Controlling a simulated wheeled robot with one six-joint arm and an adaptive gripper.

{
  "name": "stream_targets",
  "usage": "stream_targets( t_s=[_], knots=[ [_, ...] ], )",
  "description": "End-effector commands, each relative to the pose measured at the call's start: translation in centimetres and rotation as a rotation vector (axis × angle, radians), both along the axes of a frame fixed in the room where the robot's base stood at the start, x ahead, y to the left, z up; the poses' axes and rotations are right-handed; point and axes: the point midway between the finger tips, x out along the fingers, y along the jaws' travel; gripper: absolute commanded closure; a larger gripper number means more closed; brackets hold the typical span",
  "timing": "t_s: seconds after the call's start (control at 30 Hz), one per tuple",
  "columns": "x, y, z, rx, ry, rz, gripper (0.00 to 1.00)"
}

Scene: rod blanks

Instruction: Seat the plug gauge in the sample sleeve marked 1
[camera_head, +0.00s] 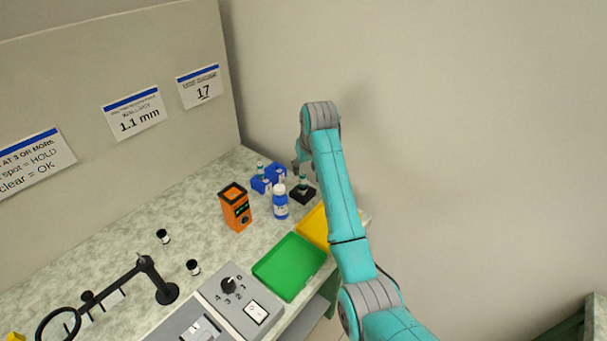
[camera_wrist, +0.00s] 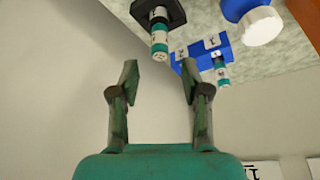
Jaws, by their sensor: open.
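A teal-and-white cylinder, which looks like a plug gauge (camera_wrist: 159,40), stands in a black square holder (camera_wrist: 172,12); in the head view it (camera_head: 303,181) and its holder (camera_head: 303,197) are at the back right of the bench. A blue block pair (camera_wrist: 188,70) with white number cards is beside it, also in the head view (camera_head: 261,185). A similar teal-and-white cylinder (camera_wrist: 222,72) stands at one blue block. I cannot read surely which is marked 1. My gripper (camera_wrist: 160,80) is open and empty, apart from both cylinders; its fingers are mostly hidden in the head view.
A white-capped bottle (camera_head: 280,204) and an orange device (camera_head: 235,210) stand close to the blue blocks. A green tray (camera_head: 289,266) and a yellow tray (camera_head: 315,226) lie at the front edge. A wall panel rises at the back left.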

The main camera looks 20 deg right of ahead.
Motion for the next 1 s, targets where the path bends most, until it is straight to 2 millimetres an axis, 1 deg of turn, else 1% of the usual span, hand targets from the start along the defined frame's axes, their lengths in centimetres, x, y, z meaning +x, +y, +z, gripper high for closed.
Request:
stream_targets(
  t_s=[0.03, 0.2, 0.4, 0.57, 1.0],
  knots=[
    [-0.3, 0.0, 1.0, 0.000, -0.003, 0.000, 0.53],
    [-1.5, -0.1, 3.6, 0.000, -0.002, 0.000, 0.53],
    [-2.2, -0.2, 5.3, 0.000, -0.001, 0.000, 0.53],
    [-2.3, -0.2, 5.6, 0.000, 0.000, 0.000, 0.53],
    [-2.3, -0.2, 5.6, 0.000, 0.001, 0.000, 0.53]
  ],
)
